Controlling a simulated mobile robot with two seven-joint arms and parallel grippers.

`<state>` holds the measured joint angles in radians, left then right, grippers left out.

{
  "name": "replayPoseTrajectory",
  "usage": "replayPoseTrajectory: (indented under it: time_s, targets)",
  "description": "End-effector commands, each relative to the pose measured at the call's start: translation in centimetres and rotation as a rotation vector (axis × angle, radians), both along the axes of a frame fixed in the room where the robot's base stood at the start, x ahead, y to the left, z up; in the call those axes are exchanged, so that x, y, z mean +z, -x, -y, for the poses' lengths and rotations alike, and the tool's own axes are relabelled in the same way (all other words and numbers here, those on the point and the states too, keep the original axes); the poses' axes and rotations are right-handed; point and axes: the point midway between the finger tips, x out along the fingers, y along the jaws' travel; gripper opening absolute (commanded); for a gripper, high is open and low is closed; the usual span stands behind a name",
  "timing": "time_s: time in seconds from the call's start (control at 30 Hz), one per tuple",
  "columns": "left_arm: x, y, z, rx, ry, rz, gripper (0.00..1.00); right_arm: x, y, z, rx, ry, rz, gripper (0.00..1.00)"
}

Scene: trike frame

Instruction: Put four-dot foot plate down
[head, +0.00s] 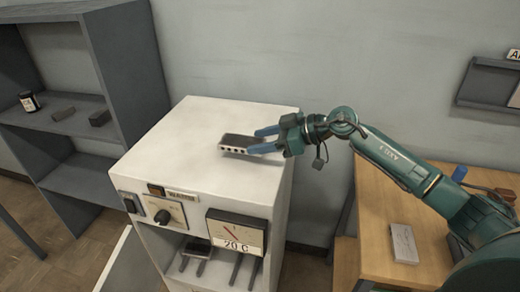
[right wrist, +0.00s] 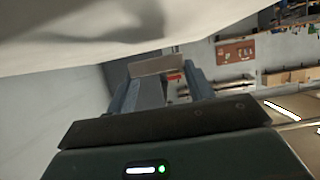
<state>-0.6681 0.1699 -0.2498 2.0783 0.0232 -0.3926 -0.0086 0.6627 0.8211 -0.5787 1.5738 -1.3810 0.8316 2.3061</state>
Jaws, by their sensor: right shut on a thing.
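The four-dot foot plate (head: 237,144) is a small dark block with a row of dots on its pale front face. My right gripper (head: 262,140) is shut on it, fingers reaching in from the right. The plate is low over the white top of the oven-like cabinet (head: 190,125), with a shadow just beneath it. I cannot tell whether it touches the top. In the right wrist view the plate (right wrist: 157,66) shows as a pale strip between the fingertips, close to the white surface. My left gripper is not in view.
The cabinet's front has a knob, a dial marked 20 C (head: 236,236) and an open bay with a dark block (head: 196,249) inside. Grey shelves (head: 75,115) at left hold a jar and dark blocks. A wooden table (head: 375,240) is at right. Most of the cabinet top is clear.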

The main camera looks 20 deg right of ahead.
Motion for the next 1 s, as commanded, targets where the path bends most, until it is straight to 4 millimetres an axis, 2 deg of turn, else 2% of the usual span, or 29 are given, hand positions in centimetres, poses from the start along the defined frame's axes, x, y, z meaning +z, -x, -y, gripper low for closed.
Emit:
replayPoseTrajectory:
  time_s: [0.1, 0.2, 0.53, 0.57, 0.8, 1.0]
  targets:
    - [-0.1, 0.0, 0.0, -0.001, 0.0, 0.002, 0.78, -1.9, 0.0, -0.1, -0.001, -0.004, -0.003, 0.17]
    - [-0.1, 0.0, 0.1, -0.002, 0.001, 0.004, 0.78, -2.8, 0.0, 0.0, -0.001, -0.003, -0.001, 0.17]
    - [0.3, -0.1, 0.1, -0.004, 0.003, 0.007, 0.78, -3.0, 0.0, 0.0, 0.0, -0.002, 0.0, 0.17]
    - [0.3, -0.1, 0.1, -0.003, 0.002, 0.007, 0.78, -3.2, 0.0, 0.0, 0.001, -0.001, -0.001, 0.53]
    - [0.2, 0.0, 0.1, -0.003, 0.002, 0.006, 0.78, -3.2, 0.0, 0.0, 0.001, -0.001, -0.001, 0.73]
    - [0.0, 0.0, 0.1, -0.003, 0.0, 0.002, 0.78, -3.2, 0.0, 0.0, 0.001, -0.001, -0.001, 0.74]
